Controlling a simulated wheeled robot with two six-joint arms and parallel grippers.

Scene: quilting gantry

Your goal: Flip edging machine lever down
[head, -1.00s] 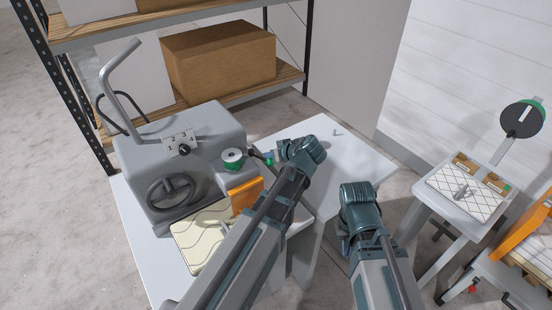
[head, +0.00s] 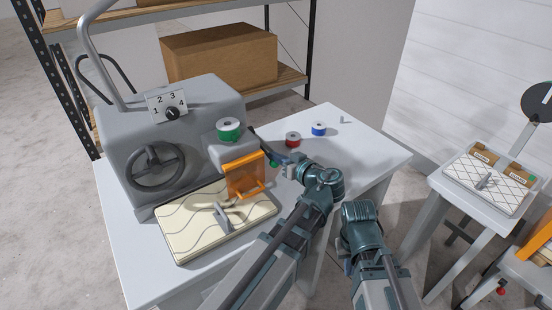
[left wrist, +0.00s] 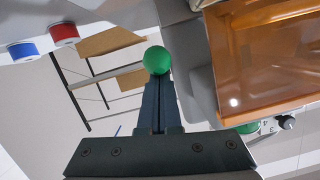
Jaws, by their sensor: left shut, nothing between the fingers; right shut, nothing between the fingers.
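The grey edging machine (head: 190,115) stands on a white table, with a handwheel, a numbered dial and an orange guard (head: 243,175). Its lever's green ball knob (head: 273,163) shows low beside the guard. My left gripper (head: 253,133) is shut and empty, its dark fingers just above the knob in the head view. In the left wrist view the knob (left wrist: 157,60) overlaps the shut fingertips (left wrist: 158,82); I cannot tell whether they touch. The lever's stem is mostly hidden. My right gripper is hidden behind its wrist (head: 362,222), away from the machine.
A quilted panel (head: 195,231) lies before the machine. A green spool (head: 228,128) sits on the machine; red (head: 293,139) and blue (head: 319,129) spools stand on the table, whose far right is mostly clear. A side table (head: 437,185) stands at right.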

